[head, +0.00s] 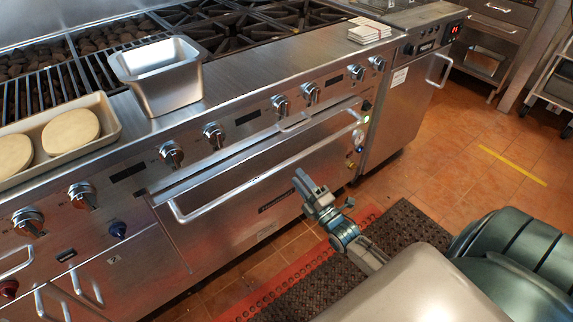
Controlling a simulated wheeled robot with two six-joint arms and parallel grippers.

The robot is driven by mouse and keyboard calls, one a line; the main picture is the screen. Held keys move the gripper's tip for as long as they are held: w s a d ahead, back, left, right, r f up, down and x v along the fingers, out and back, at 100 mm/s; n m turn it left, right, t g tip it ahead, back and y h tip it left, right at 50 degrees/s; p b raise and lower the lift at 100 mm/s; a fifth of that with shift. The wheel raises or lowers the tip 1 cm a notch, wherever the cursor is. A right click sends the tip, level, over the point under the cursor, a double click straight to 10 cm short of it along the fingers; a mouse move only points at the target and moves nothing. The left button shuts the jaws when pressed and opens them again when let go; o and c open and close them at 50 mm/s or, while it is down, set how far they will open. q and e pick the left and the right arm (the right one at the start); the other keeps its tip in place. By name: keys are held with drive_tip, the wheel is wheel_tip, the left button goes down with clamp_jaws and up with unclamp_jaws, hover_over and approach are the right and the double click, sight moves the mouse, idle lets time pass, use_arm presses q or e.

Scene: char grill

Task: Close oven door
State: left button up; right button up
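The steel oven door (262,190) is in the front of the range, at the middle of the head view. It has a long bar handle (250,183) across it. A strip shows along its top edge, so it looks slightly ajar, but the exact angle is hard to tell. My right gripper (308,184) is in front of the right half of the door, below the handle, and looks apart from it. It holds nothing that I can see. Its finger gap is not clear from this angle. My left gripper is out of view.
Control knobs (214,135) line the panel above the door. A steel pan (160,75) and a tray (100,110) with round patties stand on top. A red-edged dark mat (330,275) lies on the tiled floor. Open floor (470,150) is at right.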

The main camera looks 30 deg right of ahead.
sight(288, 165)
drive_tip(key=x, duration=0.6)
drive_tip(key=shift+w, duration=0.35)
clamp_jaws()
drive_tip(key=shift+w+b, duration=0.1)
drive_tip(key=shift+b, duration=0.2)
